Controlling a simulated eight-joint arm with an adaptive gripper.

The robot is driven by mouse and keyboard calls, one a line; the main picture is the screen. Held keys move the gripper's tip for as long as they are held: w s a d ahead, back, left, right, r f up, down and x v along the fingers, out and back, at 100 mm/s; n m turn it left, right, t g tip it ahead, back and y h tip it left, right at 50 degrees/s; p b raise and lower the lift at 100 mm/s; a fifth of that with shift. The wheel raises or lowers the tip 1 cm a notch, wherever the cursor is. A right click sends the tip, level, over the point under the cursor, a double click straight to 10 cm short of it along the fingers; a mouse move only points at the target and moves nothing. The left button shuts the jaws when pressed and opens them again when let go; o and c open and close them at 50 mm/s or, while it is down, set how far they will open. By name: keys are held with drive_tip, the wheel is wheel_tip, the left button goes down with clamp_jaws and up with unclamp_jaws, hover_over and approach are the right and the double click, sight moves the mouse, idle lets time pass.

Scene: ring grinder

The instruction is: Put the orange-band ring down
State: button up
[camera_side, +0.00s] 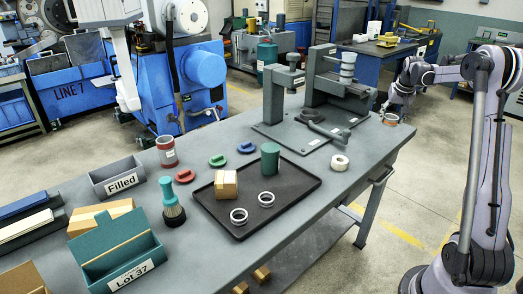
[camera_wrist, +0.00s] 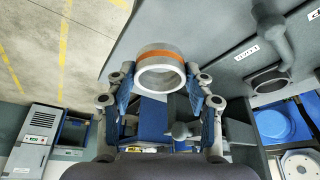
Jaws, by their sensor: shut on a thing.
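The orange-band ring (camera_wrist: 161,70) is a thick grey ring with an orange stripe around its outside. My gripper (camera_wrist: 160,82) is shut on it, one blue-padded finger on each side. In the side view the ring (camera_side: 391,119) is at the far right corner of the grey table (camera_side: 376,146), just below my gripper (camera_side: 388,108). I cannot tell whether the ring touches the table. The grey fixture (camera_side: 315,121) with posts and a lever stands to its left in the side view.
A white roll (camera_side: 340,162) lies nearer on the table. A black tray (camera_side: 300,197) holds two metal rings, a green cylinder (camera_side: 270,160) and a box. Bare tabletop lies between fixture and right edge; floor (camera_wrist: 60,50) shows beyond the edge.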

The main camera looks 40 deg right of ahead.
drive_tip(key=w+a+n+t+y, duration=0.1)
drive_tip(key=w+a+n, duration=0.3)
drive_tip(key=a, duration=0.8)
drive_tip(key=w+a+n+y, duration=0.15)
drive_tip(key=w+a, duration=0.45)
drive_tip(key=a, duration=0.6)
drive_tip(key=w+a+n+t, duration=0.1)
drive_tip(key=w+a+n, duration=0.3)
drive_tip(key=a, duration=0.8)
drive_tip(key=s+a+n+y, duration=0.2)
drive_tip(key=s+a+n, duration=0.2)
drive_tip(key=a, duration=1)
drive_tip(key=s+a+n+y, duration=0.1)
drive_tip(key=s+a+n, duration=0.2)
drive_tip(key=a, duration=1.1)
drive_tip(key=shift+g, duration=0.3)
drive_tip(key=a+f, duration=0.2)
drive_tip(key=a, duration=0.1)
drive_tip(key=a+f, duration=0.2)
drive_tip(key=a, duration=0.2)
drive_tip(key=a+f, duration=0.2)
drive_tip(key=a, duration=0.1)
drive_tip(key=shift+a+f, duration=0.15)
drive_tip(key=shift+a, duration=0.15)
drive_tip(key=shift+a+f, duration=0.3)
drive_tip(key=shift+a, duration=0.1)
drive_tip(key=shift+f, duration=1.95)
drive_tip(key=shift+f, duration=0.1)
